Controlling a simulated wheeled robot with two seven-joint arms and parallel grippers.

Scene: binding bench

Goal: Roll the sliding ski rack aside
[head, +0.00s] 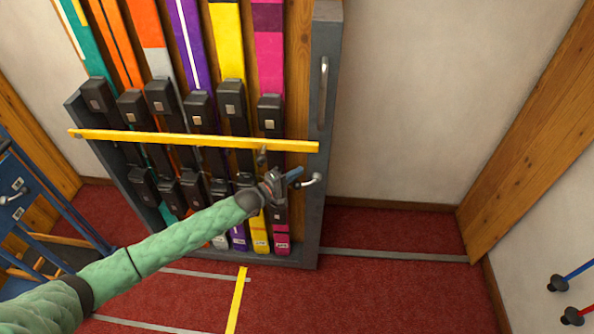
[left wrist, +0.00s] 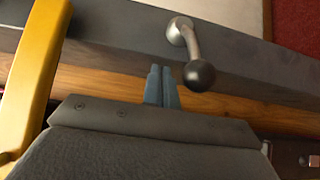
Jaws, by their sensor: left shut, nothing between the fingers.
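The ski rack (head: 313,220) has a grey frame and holds several coloured skis upright against the wall. A yellow bar (head: 290,145) crosses its front. A silver pull handle (head: 323,92) stands on its right post. A small lever with a dark ball knob (head: 315,179) sticks out lower on that post. My left gripper (head: 295,174) is in front of the rack, just left of the lever. In the left wrist view its blue fingers (left wrist: 162,87) are closed together and empty, beside the ball knob (left wrist: 199,75) and apparently not gripping it. My right gripper is out of view.
A grey floor track (head: 395,255) runs right from the rack across clear red carpet to a wooden post (head: 525,140). A blue frame (head: 30,190) stands at the left. Ski poles (head: 575,275) show at the right edge. A yellow strip (head: 237,300) lies on the floor.

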